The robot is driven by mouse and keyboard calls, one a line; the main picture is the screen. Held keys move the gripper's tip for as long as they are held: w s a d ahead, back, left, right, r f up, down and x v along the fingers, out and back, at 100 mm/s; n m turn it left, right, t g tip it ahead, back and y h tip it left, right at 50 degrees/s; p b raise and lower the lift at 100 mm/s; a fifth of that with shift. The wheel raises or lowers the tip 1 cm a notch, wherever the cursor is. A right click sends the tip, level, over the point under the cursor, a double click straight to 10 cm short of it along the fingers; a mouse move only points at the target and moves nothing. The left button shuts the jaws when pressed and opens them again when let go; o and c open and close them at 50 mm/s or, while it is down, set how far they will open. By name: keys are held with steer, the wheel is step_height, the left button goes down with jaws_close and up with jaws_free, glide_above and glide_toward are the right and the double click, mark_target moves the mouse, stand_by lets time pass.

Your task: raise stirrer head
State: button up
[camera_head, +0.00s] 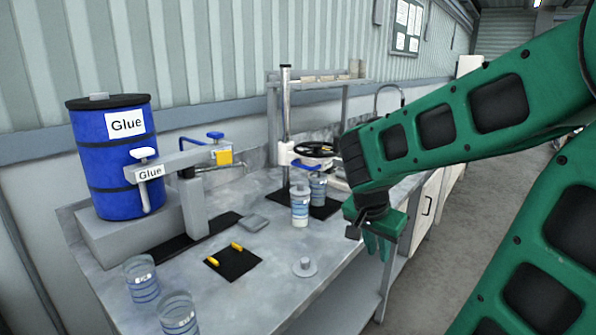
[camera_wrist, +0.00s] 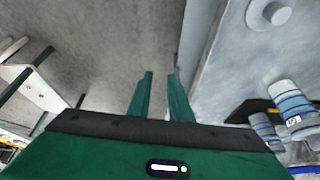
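The stirrer stands at the back of the bench, with a vertical metal column (camera_head: 285,115) and a pale stirrer head with a black handwheel (camera_head: 316,149). A clear beaker with blue marks (camera_head: 318,190) stands under the head on a black mat. The head looks low, close above this beaker; the stirring tool is hidden. My gripper (camera_head: 377,248) hangs off the bench's front edge, to the right of and nearer than the stirrer, touching nothing. In the wrist view its two green fingers (camera_wrist: 160,78) have a narrow gap between them, with nothing held and bare floor beyond.
A white-and-blue container (camera_head: 300,206) stands before the stirrer. A blue glue drum (camera_head: 112,160) with a dispenser arm stands left. Beakers (camera_head: 142,280), a black mat with yellow pieces (camera_head: 234,264) and a grey round knob-like part (camera_head: 304,267) occupy the bench. Floor at right is clear.

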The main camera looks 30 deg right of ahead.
steer(key=w+d+r+m+t+h, duration=0.1)
steer(key=w+d+r+m+h, duration=0.1)
steer(key=w+m, duration=0.35)
steer(key=m+t+h, duration=0.5)
steer(key=m+t, duration=0.3)
steer(key=t, duration=0.1)
glide_toward(301, 167)
steer(key=shift+n, duration=0.25)
steer(key=x, duration=0.8)
steer(key=shift+w+d, duration=0.25)
steer(key=shift+w, duration=0.05)
jaws_close()
